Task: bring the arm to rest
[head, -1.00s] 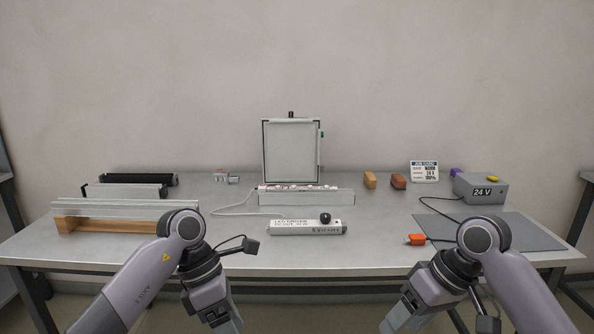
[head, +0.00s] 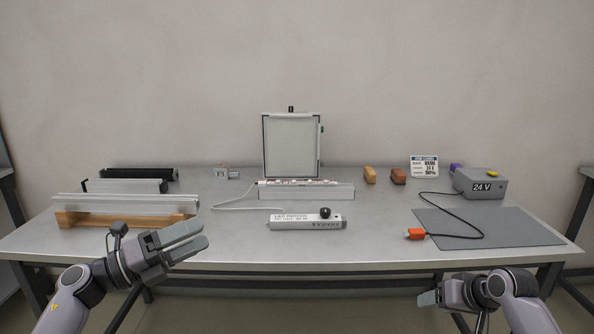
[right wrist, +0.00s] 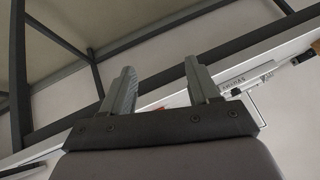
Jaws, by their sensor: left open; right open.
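My left gripper (head: 188,241) is open and empty. It is in front of the table's left part, near the front edge, with its fingers pointing right. My right gripper (head: 428,299) is low in front of the table at the right, partly hidden by its own wrist. In the right wrist view its two fingers (right wrist: 160,88) stand apart with nothing between them. The table edge and underframe show beyond the fingers there.
The grey table (head: 375,242) holds a wooden-based rail (head: 125,218) at left, a LED driver (head: 307,223) near the front, an upright framed panel (head: 291,146), an orange connector (head: 415,234), a 24 V box (head: 480,187) and a grey mat (head: 490,229). The front middle is free.

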